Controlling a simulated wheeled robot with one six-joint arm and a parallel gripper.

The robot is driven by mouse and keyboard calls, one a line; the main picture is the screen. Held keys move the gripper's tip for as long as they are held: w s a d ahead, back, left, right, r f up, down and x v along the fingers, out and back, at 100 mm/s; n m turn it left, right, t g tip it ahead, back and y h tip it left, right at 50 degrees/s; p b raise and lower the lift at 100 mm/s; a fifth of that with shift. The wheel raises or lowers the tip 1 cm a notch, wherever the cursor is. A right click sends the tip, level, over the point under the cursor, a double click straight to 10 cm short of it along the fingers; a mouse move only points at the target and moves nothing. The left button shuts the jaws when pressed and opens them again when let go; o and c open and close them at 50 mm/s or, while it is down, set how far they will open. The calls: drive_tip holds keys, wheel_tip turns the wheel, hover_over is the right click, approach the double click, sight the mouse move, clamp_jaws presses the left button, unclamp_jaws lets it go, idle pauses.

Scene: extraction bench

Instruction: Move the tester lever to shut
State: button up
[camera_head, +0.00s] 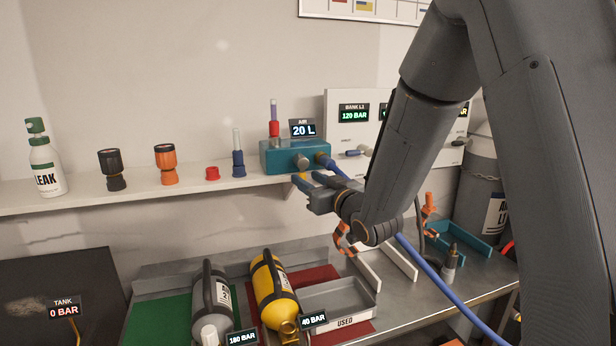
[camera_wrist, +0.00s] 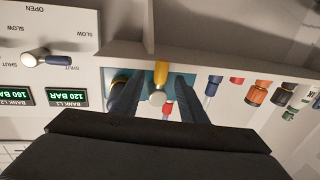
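The tester is a teal box (camera_head: 272,158) on the shelf, with an "AIR 20 L" display (camera_head: 303,129) above it. A round silver knob (camera_head: 301,161) shows on its front. In the wrist view, which is upside down, a yellow lever (camera_wrist: 161,72) with a silver hub (camera_wrist: 157,97) lies between my fingers. My gripper (camera_head: 307,181) is just in front of and below the box. Its two dark fingers are apart, one on each side of the lever; contact cannot be told. The lever is hidden in the head view, and its shut mark cannot be seen.
A blue hose fitting (camera_head: 325,160) sits right beside the gripper. The white bank panel (camera_head: 345,105) stands to the right. A red fitting (camera_head: 212,173) and blue fitting (camera_head: 238,168) stand left on the shelf. Grey (camera_head: 212,297) and yellow (camera_head: 271,287) cylinders lie on the bench below.

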drive_tip(key=shift+w+a, duration=0.2)
drive_tip(key=shift+w, duration=0.2)
drive_tip(key=shift+c, duration=0.5)
clamp_jaws()
drive_tip(key=shift+s+a+r+m+t+h+b, duration=0.2)
drive_tip(key=shift+a+r+m+t+h+b, duration=0.35)
drive_tip(key=shift+m+b, duration=1.95)
drive_tip(key=shift+s+a+r+m+t+h+b, duration=0.25)
drive_tip(key=shift+a+r+m+t+b, duration=0.35)
drive_tip(key=shift+m, duration=3.55)
drive_tip(key=shift+s+a+r+m+t+h+b, duration=0.15)
drive_tip(key=shift+a+r+m+t+h+b, duration=0.4)
drive_tip(key=shift+m+b, duration=1.95)
drive_tip(key=shift+a+f+m+p, duration=0.15)
drive_tip(key=shift+a+m+p, duration=0.15)
drive_tip(key=shift+m+p, duration=0.65)
